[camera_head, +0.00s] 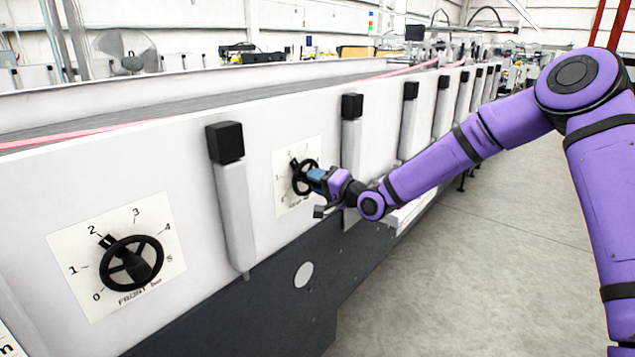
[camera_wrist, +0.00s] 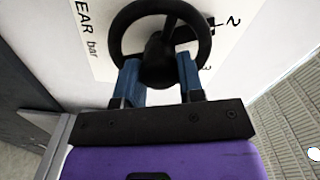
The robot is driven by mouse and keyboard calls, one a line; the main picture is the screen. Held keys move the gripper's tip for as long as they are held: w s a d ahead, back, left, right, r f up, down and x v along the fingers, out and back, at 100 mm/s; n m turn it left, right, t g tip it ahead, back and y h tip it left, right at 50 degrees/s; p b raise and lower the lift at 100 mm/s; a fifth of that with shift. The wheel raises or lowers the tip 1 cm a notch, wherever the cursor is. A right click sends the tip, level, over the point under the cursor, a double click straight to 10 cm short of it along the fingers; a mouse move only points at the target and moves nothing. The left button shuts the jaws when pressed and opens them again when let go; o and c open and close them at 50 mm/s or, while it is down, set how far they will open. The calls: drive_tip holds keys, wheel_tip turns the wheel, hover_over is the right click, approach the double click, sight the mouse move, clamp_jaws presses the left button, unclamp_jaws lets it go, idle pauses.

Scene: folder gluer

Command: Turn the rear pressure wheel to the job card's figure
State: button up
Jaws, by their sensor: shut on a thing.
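The rear pressure wheel (camera_head: 304,176) is a black handwheel on a white dial plate (camera_head: 283,203) on the machine's side panel. My gripper (camera_head: 313,178) is at its right side. In the wrist view the wheel (camera_wrist: 127,22) fills the top middle, and my gripper's two blue fingers (camera_wrist: 159,80) are shut on it at the rim and hub. The exact pointer reading is unclear. The front wheel (camera_head: 131,262) has its pointer near 2. A corner of a printed card (camera_head: 8,342) shows at the lower left; its figure is not readable.
Upright grey posts with black caps (camera_head: 225,143) stand out from the panel on both sides of the rear dial. The machine (camera_head: 330,270) runs away to the back right. The concrete floor (camera_head: 480,270) to the right is clear.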

drive_tip(key=shift+f+m, duration=0.1)
drive_tip(key=shift+m, duration=0.2)
drive_tip(key=o, duration=0.9)
drive_tip(key=shift+d, duration=0.1)
drive_tip(key=v, duration=1)
drive_tip(key=shift+s+d, duration=0.25)
